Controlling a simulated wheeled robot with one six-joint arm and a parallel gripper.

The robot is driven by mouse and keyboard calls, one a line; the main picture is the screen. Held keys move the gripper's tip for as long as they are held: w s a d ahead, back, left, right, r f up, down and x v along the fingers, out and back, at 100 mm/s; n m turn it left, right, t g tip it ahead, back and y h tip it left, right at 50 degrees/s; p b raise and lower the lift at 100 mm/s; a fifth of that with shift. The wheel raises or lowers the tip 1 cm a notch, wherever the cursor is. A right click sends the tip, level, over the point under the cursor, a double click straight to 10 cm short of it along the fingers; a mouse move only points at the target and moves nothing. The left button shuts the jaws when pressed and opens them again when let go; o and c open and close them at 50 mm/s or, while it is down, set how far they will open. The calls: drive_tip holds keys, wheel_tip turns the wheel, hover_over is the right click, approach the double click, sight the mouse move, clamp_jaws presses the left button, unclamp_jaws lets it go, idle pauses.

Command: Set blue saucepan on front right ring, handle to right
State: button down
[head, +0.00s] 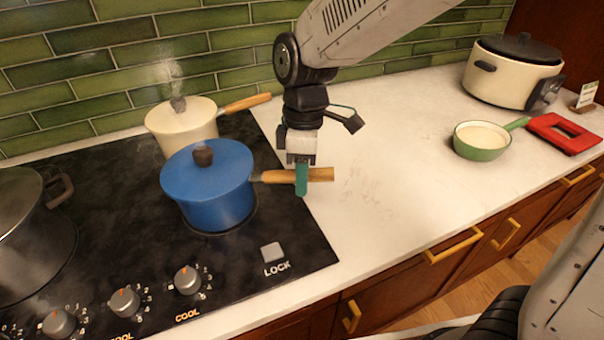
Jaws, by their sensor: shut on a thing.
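The blue saucepan (207,186), with a blue lid and dark knob, stands at the front right of the black hob (110,228). Part of a ring shows as an edge around its base. Its wooden handle (320,174) points right, out over the white counter. My gripper (302,180) is shut on this handle, with a teal finger in front of it. The far finger is hidden. Whether the pan's base fully touches the glass is hard to tell.
A steaming cream saucepan (182,124) stands behind, its handle to the right. A steel pot (28,235) is at left. Knobs (187,280) and a LOCK pad line the front. A green pan (482,140), red trivet (560,133) and cream cooker (510,75) are far right. The middle counter is clear.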

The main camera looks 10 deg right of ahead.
drive_tip(key=shift+f, duration=0.4)
idle(0.6)
drive_tip(key=c, duration=0.5)
unclamp_jaws()
drive_tip(key=shift+r, duration=0.1)
drive_tip(key=shift+r, duration=3.95)
